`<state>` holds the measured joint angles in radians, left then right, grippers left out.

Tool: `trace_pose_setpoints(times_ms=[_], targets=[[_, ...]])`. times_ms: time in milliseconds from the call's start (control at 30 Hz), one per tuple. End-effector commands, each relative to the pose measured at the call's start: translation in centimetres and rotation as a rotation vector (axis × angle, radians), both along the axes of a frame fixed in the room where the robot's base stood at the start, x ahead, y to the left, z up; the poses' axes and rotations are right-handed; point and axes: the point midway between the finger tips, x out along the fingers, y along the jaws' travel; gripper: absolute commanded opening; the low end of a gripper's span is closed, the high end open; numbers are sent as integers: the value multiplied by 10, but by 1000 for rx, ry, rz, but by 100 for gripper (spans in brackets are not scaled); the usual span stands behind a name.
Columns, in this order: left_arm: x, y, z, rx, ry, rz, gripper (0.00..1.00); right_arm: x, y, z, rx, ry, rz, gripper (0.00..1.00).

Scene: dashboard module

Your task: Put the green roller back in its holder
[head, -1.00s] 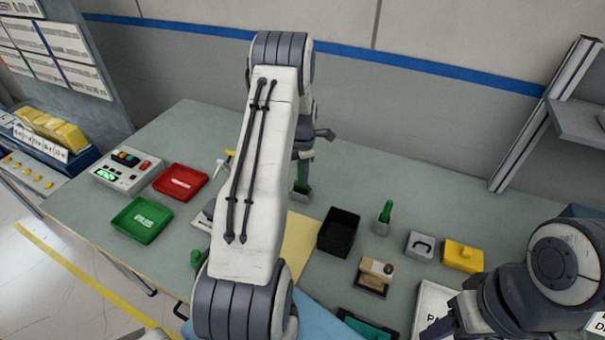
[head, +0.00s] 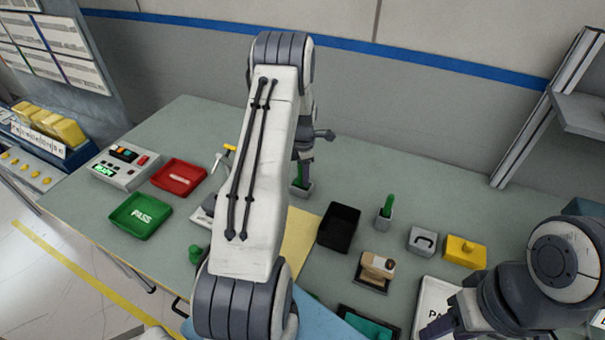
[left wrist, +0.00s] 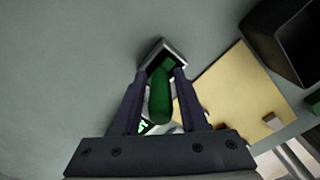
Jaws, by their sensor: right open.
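A green handle, taken as the green roller (left wrist: 160,100), stands in a small grey square holder (left wrist: 152,58) in the left wrist view. In the head view its lower part (head: 301,180) and the holder (head: 302,191) show beneath my left gripper (head: 302,160). In the left wrist view my left gripper (left wrist: 160,85) has one finger on each side of the handle. The gaps are very small, and I cannot tell whether the fingers press on it. The handle's far end is hidden inside the holder. My right gripper (head: 440,328) is open at the lower right, partly cut off.
Another green handle (head: 388,203) stands in a grey holder to the right. A black bin (head: 339,228) lies between. A red tray (head: 179,177), a green tray (head: 140,215) and a control box (head: 124,165) are on the left. A yellow sheet (head: 300,240) lies in front of the left gripper.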

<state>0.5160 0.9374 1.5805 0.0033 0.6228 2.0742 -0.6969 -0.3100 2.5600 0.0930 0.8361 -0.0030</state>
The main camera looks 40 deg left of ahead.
Motion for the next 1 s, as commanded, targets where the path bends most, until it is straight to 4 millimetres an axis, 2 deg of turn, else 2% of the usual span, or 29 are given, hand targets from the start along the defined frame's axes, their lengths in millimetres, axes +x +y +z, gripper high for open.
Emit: trace_pose_setpoints(times_ms=[367, 467, 800, 1000], targets=[[0, 0, 1, 0, 0, 0, 64, 0, 0, 0, 0, 1, -7, 50], [1, 0, 8, 1, -2, 0, 64, 0, 0, -4, 0, 1, -7, 50], [1, 1, 72, 3, -5, 0, 64, 0, 0, -25, 0, 0, -5, 50], [0, 1, 98, 1, -2, 0, 64, 0, 0, -30, 0, 0, -5, 50]])
